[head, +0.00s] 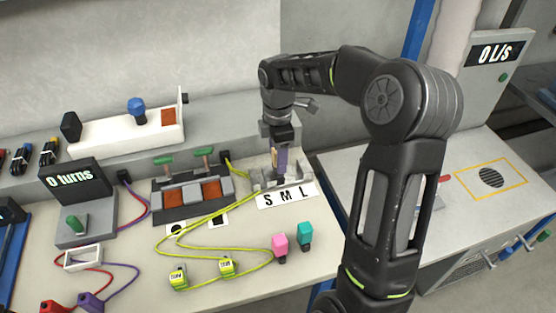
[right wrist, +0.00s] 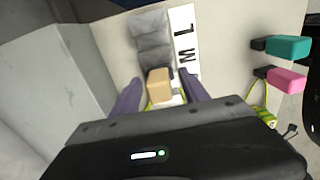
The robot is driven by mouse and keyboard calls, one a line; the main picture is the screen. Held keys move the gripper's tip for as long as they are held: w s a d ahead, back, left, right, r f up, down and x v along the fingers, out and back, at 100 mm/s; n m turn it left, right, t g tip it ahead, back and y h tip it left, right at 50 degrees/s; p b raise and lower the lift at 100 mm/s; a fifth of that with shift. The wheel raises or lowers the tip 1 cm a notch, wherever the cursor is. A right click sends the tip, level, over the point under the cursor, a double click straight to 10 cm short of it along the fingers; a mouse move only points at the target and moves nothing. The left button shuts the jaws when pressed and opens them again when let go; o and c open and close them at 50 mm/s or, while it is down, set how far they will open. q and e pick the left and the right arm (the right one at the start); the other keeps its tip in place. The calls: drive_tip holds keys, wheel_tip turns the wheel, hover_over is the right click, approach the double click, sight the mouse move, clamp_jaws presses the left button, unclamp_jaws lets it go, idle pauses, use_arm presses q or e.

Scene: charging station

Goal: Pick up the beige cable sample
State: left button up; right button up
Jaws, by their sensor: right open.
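The beige cable sample is a small tan block (right wrist: 159,84) in the middle of the right wrist view, by the grey slotted holder (right wrist: 152,40). In the head view only a sliver of beige shows beside my right gripper (head: 279,165), just above the holder with the S M L label (head: 286,195). My right gripper points down and is open. In the right wrist view its two purple fingers (right wrist: 159,92) stand on either side of the beige block, with a small gap visible on each side. My left gripper is not in view.
Pink (head: 280,243) and teal (head: 305,234) connectors stand right of the yellow cables (head: 215,248). A grey box with orange-brown panels and green levers (head: 190,195) is left of the holder. A grey wall ledge (head: 228,115) runs behind.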

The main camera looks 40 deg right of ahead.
drive_tip(key=shift+c, duration=0.5)
clamp_jaws()
idle(0.3)
